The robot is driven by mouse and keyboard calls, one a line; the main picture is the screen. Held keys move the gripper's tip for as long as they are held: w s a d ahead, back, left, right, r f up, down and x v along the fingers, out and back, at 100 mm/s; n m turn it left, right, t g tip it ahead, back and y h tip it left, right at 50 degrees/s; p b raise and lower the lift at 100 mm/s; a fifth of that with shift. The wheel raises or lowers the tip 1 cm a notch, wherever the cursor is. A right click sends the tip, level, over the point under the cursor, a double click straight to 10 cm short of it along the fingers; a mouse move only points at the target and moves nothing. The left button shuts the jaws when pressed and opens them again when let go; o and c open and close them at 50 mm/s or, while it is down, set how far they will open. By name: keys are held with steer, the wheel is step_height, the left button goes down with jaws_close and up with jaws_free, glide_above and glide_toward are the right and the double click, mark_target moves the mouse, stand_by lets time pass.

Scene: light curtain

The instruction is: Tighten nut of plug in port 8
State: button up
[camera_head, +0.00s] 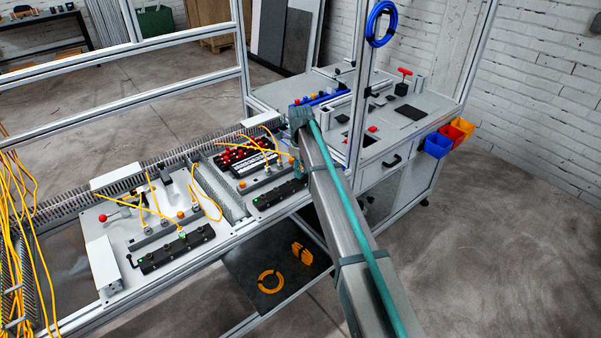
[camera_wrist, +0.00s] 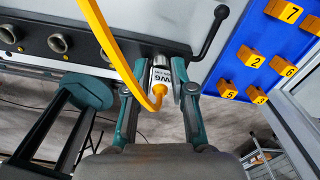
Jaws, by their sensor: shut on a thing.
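In the wrist view, my gripper (camera_wrist: 162,90) is shut around a metal plug nut (camera_wrist: 160,62), with one finger on each side. The plug has a white label reading W6 (camera_wrist: 160,78) and a yellow cable (camera_wrist: 112,48) that loops in front of it. The plug is at the right end of a dark port block (camera_wrist: 100,55), and the fingers hide the port itself. Further left on this block are open round ports (camera_wrist: 58,43). No port number can be read. In the head view, my arm covers most of my gripper near the right-hand dark block (camera_head: 278,194).
A black crank handle (camera_wrist: 210,35) stands close right of my fingers. A blue board (camera_wrist: 245,65) with numbered orange blocks lies beyond it. In the head view, a left station (camera_head: 120,245) carries more yellow cables. A frame post (camera_head: 358,95) rises beside my arm.

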steer(key=m, duration=0.3)
steer(key=shift+p, duration=0.35)
steer(key=m, duration=0.3)
steer(key=shift+f+m, duration=0.15)
steer(key=shift+m, duration=0.15)
steer(key=o, duration=0.8)
steer(key=shift+o, duration=0.3)
steer(key=shift+r+p, duration=1.9)
steer(key=shift+r, duration=1.7)
